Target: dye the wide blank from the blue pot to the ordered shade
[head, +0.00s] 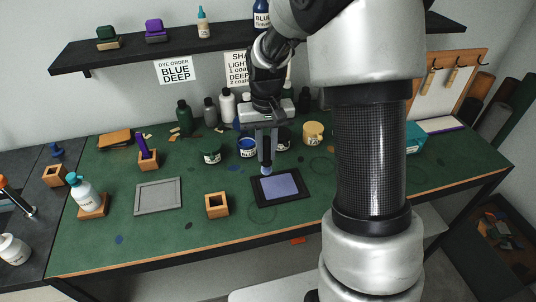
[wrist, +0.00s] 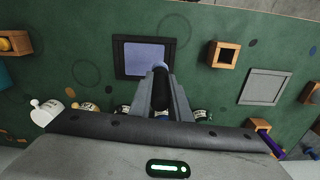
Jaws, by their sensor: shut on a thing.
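My gripper (head: 267,148) is shut on a dauber with a dark handle (wrist: 161,92) and a bluish tip (head: 266,170). The dauber points down at the far left edge of the wide blank (head: 283,187). I cannot tell whether the tip touches it. The blank lies in a black frame (head: 256,194) and looks pale blue-violet; it also shows in the wrist view (wrist: 140,55). The blue pot (head: 247,148) stands behind the frame, left of my gripper. The order sign (head: 174,71) reads "DYE ORDER BLUE DEEP". The shade sign (head: 236,68) is partly hidden by my arm.
A green pot (head: 210,155) and a yellow pot (head: 313,132) flank the blue pot. Bottles stand along the wall. An empty wooden holder (head: 217,206) and a grey tray (head: 158,196) lie left of the frame. Another holder (head: 148,160) carries a purple dauber.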

